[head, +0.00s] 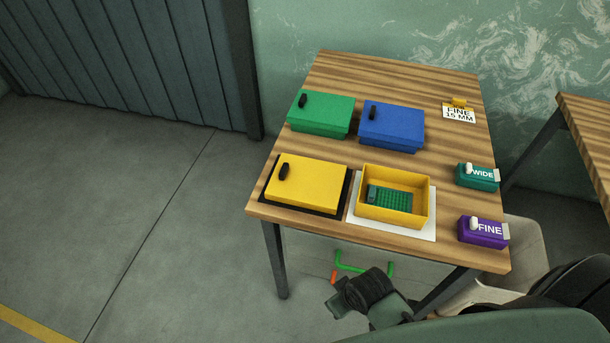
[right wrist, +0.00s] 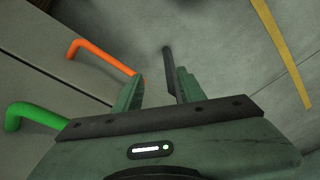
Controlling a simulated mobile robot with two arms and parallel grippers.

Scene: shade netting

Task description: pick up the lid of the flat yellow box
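My right gripper (head: 338,298) is low in front of the table, below the tabletop and away from the box. In the right wrist view its two fingers (right wrist: 158,82) are apart, with floor and a dark bar seen between them. No box shows there. My left gripper is not in view.
An open yellow box (head: 395,212) with green mesh inside stands on a white mat (head: 431,232). Green (head: 321,126) and blue (head: 391,135) boxes stand behind. WIDE (head: 477,184) and FINE (head: 483,239) blocks line the right. Bent green (right wrist: 30,112) and orange (right wrist: 100,54) bars are beside my right gripper.

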